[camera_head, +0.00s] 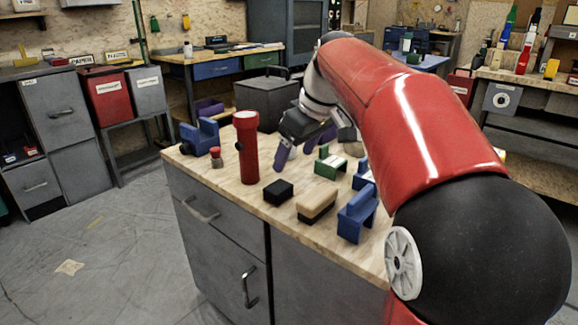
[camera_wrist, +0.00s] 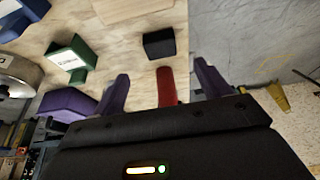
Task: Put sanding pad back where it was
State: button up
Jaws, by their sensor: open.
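I cannot tell for sure which thing is the sanding pad. A small black block (camera_head: 278,191) lies on the wooden worktop (camera_head: 228,181), and a beige block with a dark base (camera_head: 316,205) lies to its right. In the wrist view the black block (camera_wrist: 158,43) is beyond my fingers, and the beige block (camera_wrist: 130,8) is cut by the top edge. My gripper (camera_head: 303,147) is over the back of the worktop, behind both blocks. Its purple fingers are apart with nothing held between them, as the wrist view (camera_wrist: 162,87) shows.
A red flashlight (camera_head: 246,148) stands upright left of the black block. Blue clamps (camera_head: 200,138) (camera_head: 357,214) and a green one (camera_head: 329,163) stand around the worktop. A small red-capped jar (camera_head: 216,158) and a dark grey box (camera_head: 262,101) are near the back.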

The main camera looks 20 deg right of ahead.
jog(key=s+a+f+m+t+h, duration=0.1)
jog(key=s+f+m, duration=0.2)
jog(key=s+f, duration=0.4)
jog(key=s+a+f+m+h, duration=0.1)
jog(key=s+f+m, duration=0.2)
jog(key=s+f, duration=0.5)
jog(key=s, duration=0.8)
jog(key=shift+s+a+m+t+h, duration=0.25)
jog(key=shift+s+m+t+h, duration=0.05)
jog(key=shift+m+t, duration=0.1)
